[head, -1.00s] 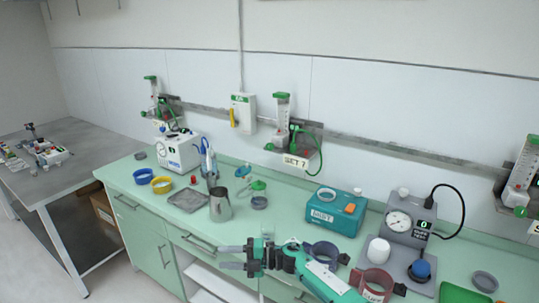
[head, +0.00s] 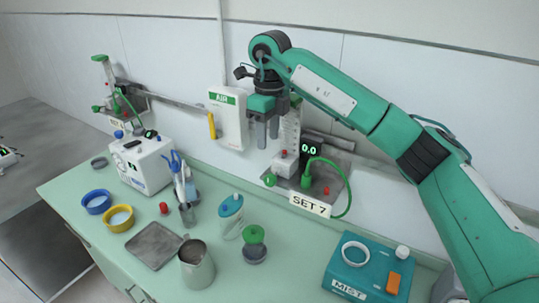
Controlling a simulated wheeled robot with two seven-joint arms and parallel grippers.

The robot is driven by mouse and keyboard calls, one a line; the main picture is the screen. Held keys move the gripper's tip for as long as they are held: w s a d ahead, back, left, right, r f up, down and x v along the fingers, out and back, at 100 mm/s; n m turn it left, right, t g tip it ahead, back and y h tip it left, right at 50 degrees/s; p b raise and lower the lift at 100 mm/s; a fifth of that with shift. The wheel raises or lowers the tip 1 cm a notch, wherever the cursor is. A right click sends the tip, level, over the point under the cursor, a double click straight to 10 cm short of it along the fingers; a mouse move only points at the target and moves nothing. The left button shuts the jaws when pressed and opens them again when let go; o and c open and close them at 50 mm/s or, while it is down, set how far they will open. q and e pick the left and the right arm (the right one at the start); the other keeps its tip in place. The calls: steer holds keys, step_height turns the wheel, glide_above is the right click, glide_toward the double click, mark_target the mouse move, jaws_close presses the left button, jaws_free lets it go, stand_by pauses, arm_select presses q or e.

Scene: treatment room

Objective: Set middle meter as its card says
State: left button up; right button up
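The middle meter (head: 289,135) is a clear upright tube on the wall rail, partly hidden behind my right gripper. Its dark display (head: 309,149) reads 0.0. Its white card (head: 310,205) reads SET 7. A green knob (head: 270,180) sits low at its left, and a green hose (head: 348,195) loops from its right side. My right gripper (head: 268,132) points down in front of the tube's upper part, above the green knob. Its two fingers are apart with nothing between them. Whether it touches the tube cannot be told. My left gripper is out of view.
A white AIR box (head: 229,122) with a yellow handle is left of the meter. Another meter (head: 108,85) is at far left. Below stand a teal MIST box (head: 366,268), a metal jug (head: 197,268), a bottle (head: 230,218) and a green-topped item (head: 254,238) on the counter.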

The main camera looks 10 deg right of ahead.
mark_target(270, 175)
steer(key=f+p, duration=0.2)
steer(key=f, duration=0.3)
steer(key=f+p, duration=0.2)
steer(key=f, duration=0.4)
steer(key=shift+s+d+f, duration=0.15)
steer(key=shift+d+f, duration=0.05)
steer(key=shift+f+p, duration=0.35)
steer(key=shift+f, duration=0.25)
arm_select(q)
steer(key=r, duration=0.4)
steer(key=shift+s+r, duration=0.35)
arm_select(e)
steer(key=c, duration=0.9)
